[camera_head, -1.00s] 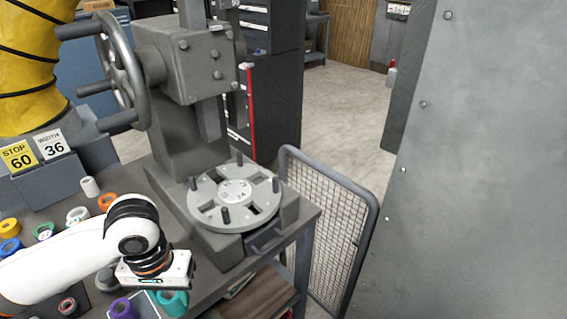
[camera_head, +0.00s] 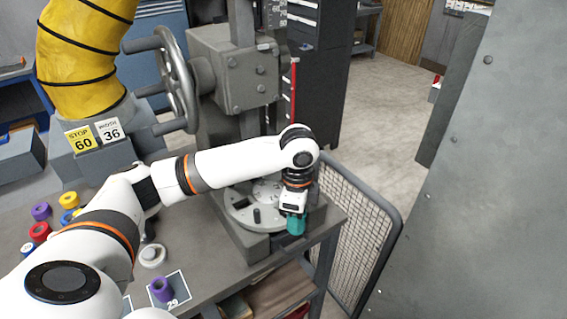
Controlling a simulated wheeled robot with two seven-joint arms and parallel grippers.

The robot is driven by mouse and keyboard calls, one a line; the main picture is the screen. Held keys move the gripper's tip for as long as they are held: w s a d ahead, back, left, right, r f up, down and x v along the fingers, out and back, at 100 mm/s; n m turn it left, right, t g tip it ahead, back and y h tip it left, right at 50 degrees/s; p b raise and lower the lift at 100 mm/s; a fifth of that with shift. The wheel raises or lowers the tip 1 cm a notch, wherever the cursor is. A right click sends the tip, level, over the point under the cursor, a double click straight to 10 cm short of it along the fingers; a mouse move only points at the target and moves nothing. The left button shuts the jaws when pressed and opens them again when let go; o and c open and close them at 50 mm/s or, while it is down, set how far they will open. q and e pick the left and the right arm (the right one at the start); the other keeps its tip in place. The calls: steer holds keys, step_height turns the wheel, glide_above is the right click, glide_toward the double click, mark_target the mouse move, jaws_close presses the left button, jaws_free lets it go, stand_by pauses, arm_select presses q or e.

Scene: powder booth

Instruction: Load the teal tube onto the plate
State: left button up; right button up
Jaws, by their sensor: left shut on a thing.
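The teal tube (camera_head: 296,224) is held in my left gripper (camera_head: 294,212), which is shut on it and points down. The tube is at the right front edge of the round grey plate (camera_head: 240,214). I cannot tell whether it touches the plate or hangs above it. The plate has upright dark pegs and slots; my left arm and gripper hide its back and right parts. My right gripper is not in view.
The grey press with a handwheel (camera_head: 178,80) stands behind the plate. A purple tube (camera_head: 162,289) stands on a card marked 29 on the bench. Several coloured tubes and rings lie at left. A mesh guard (camera_head: 352,235) stands right of the bench.

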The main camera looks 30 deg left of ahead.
arm_select(q)
steer(key=w+a+r+m+p, duration=0.4)
steer(key=w+a+m+p, duration=0.15)
steer(key=m, duration=0.45)
steer(key=shift+m, duration=0.9)
steer(key=shift+a+f, duration=0.3)
steer(key=shift+f, duration=0.65)
steer(key=shift+a+f, duration=0.25)
steer(key=shift+f, duration=0.65)
steer(key=shift+a+f, duration=0.3)
steer(key=shift+f, duration=0.65)
steer(key=shift+f, duration=0.1)
steer(key=shift+f+b, duration=0.3)
steer(key=shift+f, duration=0.5)
steer(key=o, duration=1.1)
steer(key=shift+s, duration=0.1)
steer(key=shift+o, duration=0.2)
